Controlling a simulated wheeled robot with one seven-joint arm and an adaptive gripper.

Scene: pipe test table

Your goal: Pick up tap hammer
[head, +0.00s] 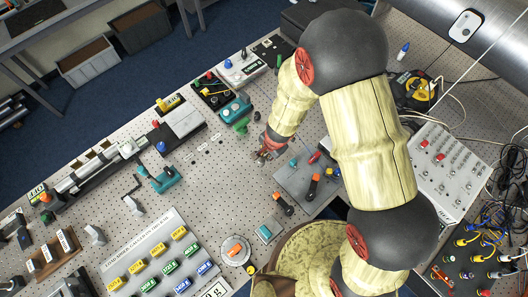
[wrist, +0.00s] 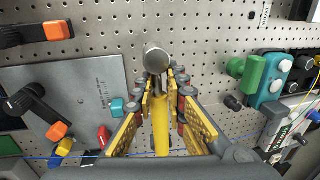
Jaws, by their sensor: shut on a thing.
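The tap hammer (wrist: 157,61) shows in the wrist view with a round grey head and a yellow handle running back between the fingers. My gripper (wrist: 159,88) is shut on it, with the yellow-padded fingers on both sides just behind the head. The head sticks out past the fingertips, over the perforated tabletop. I cannot tell how far it is above the table. In the head view my gripper (head: 266,155) is over the middle of the table, and the hammer cannot be made out there.
A grey plate (wrist: 75,85) with coloured handles lies left of my gripper in the wrist view. A green knob (wrist: 250,72) and a teal device (wrist: 274,80) stand to the right. In the head view, a label panel (head: 160,262) is at the front left and a switch box (head: 445,165) at the right.

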